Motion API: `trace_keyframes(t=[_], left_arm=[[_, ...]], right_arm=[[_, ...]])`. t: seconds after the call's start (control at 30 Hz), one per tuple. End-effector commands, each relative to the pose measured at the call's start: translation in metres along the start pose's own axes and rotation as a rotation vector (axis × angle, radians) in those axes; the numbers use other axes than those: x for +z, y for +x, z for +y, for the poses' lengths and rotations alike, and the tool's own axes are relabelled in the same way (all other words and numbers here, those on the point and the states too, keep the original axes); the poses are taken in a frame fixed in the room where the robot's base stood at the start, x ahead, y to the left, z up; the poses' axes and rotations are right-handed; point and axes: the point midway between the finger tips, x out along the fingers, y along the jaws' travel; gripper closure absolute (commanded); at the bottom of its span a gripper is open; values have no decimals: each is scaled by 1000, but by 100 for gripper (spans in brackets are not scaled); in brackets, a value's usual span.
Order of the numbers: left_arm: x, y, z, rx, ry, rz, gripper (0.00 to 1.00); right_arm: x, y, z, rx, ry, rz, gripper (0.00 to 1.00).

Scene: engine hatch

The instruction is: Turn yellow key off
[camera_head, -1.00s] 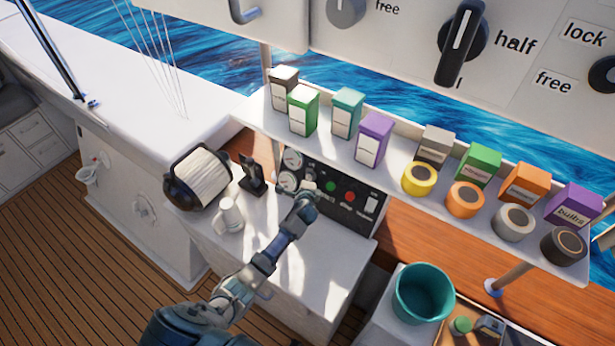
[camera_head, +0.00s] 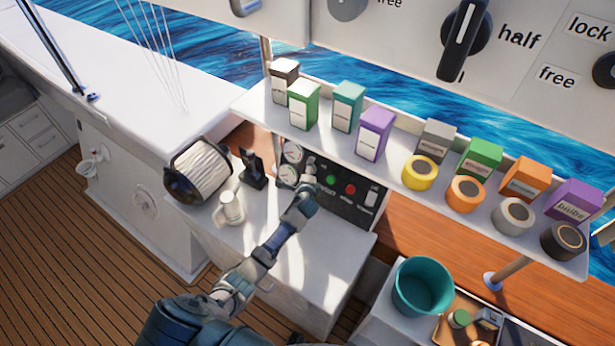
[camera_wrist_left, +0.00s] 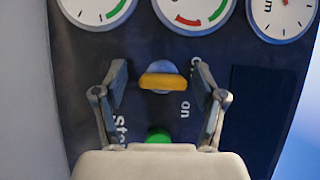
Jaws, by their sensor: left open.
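The yellow key (camera_wrist_left: 163,81) is a small yellow bar on a round grey switch in the dark control panel (camera_wrist_left: 75,60). It lies crosswise in the left wrist view, with the word "on" just below it to the right. My left gripper (camera_wrist_left: 161,84) is open, one finger on each side of the key, with gaps between. Contact is not visible. In the head view my left gripper (camera_head: 309,172) is in front of the panel (camera_head: 362,212), close to the gauges, and the key cannot be made out there. My right gripper is not in view.
Round gauges (camera_wrist_left: 193,12) line the panel's top, and a green button (camera_wrist_left: 158,136) sits below the key. A shelf with boxes and tape rolls (camera_head: 420,172) overhangs the panel.

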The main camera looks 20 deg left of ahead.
Motion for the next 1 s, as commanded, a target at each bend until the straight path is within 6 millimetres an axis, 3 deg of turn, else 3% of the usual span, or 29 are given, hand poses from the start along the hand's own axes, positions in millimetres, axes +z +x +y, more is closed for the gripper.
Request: trace_keyframes(t=[0.17,0.4,0.6,1.0], left_arm=[[0,-22,1,-1,1,2,29],[-1,-76,2,1,1,3,29],[-1,-106,2,3,0,2,29],[-1,-115,2,5,1,1,29]], right_arm=[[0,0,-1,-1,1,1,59],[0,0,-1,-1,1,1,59],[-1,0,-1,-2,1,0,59],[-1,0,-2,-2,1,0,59]])
